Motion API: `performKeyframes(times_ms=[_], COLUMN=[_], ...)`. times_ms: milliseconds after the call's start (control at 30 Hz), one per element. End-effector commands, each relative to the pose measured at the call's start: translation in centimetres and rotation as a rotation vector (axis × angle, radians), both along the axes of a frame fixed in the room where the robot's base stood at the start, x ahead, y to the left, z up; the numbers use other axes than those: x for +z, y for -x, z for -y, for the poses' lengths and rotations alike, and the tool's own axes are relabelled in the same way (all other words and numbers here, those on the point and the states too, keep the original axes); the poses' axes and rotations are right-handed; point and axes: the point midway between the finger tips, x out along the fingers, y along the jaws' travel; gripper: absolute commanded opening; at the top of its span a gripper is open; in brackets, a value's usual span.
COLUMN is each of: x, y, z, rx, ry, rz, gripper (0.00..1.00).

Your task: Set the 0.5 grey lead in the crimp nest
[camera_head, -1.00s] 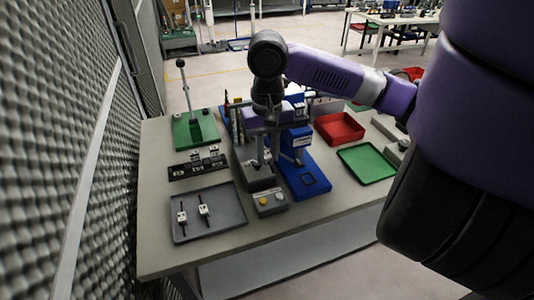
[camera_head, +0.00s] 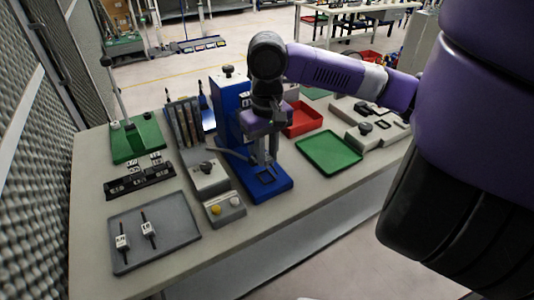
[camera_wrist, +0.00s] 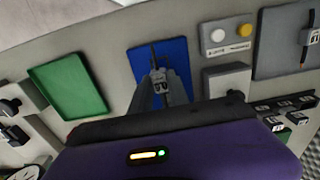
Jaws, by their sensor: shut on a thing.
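My gripper (camera_wrist: 160,88) is shut on a thin lead (camera_wrist: 154,57) with a white tag, seen in the wrist view. The tag's print is too small to read. The dark end of the lead points away from my fingers over the blue base (camera_wrist: 140,57) of the press. In the head view my gripper (camera_head: 265,160) is low in front of the blue press (camera_head: 226,112), above its base (camera_head: 283,187). A dark square frame (camera_head: 267,177) on that base may be the crimp nest. I cannot tell whether the lead touches it.
A grey tray (camera_head: 180,243) holds two tagged leads, 0.75 (camera_head: 121,242) and 1.0 (camera_head: 148,229). A button box (camera_head: 224,208) and a grey block with a knob (camera_head: 208,180) stand left of the press base. A green tray (camera_head: 329,152) and a red bin (camera_head: 302,118) lie to the right.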

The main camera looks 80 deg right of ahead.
Motion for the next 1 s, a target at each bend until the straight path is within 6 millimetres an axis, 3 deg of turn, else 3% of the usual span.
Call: performKeyframes(times_ms=[400,700,1000], x=[0.4,-2.8,-4.3], y=[-0.4,-0.3,-0.3], z=[0.5,0.4,0.4], rx=[-0.015,-0.011,-0.011], ry=[-0.018,-0.02,-0.019], rz=[-0.017,-0.018,-0.019], gripper=[0.0,0.0,0.0])
